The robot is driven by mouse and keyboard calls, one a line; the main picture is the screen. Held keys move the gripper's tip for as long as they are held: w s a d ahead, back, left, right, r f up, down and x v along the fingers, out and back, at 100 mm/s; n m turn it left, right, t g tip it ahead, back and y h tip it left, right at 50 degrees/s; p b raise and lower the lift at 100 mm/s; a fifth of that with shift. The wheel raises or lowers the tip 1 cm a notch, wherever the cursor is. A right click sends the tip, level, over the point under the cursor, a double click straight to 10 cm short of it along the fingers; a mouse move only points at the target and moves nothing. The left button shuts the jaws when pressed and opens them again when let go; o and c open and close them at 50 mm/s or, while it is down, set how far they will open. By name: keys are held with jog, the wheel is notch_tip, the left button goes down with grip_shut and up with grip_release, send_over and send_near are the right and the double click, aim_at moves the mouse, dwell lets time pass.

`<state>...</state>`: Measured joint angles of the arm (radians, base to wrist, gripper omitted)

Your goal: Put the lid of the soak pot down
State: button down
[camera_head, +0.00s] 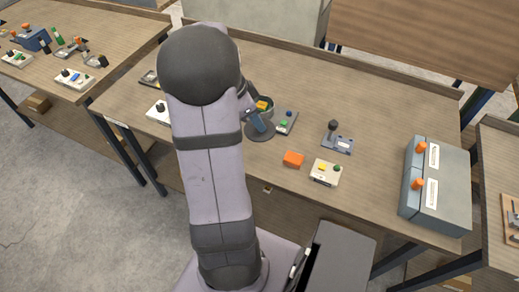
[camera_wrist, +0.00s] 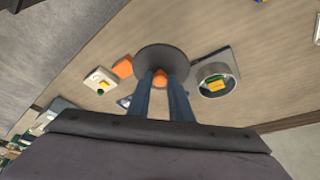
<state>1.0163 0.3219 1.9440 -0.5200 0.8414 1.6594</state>
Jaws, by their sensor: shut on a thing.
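The lid of the soak pot is a dark round disc (camera_head: 262,135) with an orange knob, also seen in the wrist view (camera_wrist: 162,54). My gripper (camera_wrist: 161,80) is shut on the orange knob (camera_wrist: 160,82). In the head view my gripper (camera_head: 257,121) shows blue fingers over the lid, and the knob is hidden. The soak pot (camera_wrist: 201,85) is a grey round pot, uncovered, with a yellow and green thing inside. The pot (camera_head: 269,101) is partly hidden behind my arm in the head view. The lid is beside the pot; I cannot tell whether it touches the table.
An orange block (camera_head: 292,159) and a cream button box (camera_head: 324,173) are near the lid. A blue-grey plate with a dark upright handle (camera_head: 338,143) is to the right. A large grey case with orange knobs (camera_head: 446,190) stands at the table's right end. The tabletop (camera_head: 385,120) between is clear.

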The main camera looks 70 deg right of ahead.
jog(key=shift+f, duration=0.25)
jog(key=shift+f+p, duration=1.05)
jog(key=shift+f, duration=3.7)
jog(key=shift+f+b, duration=0.2)
jog(key=shift+b, duration=0.1)
jog(key=c, duration=1.6)
grip_release()
jog(key=shift+r, duration=0.1)
jog(key=shift+r, duration=0.1)
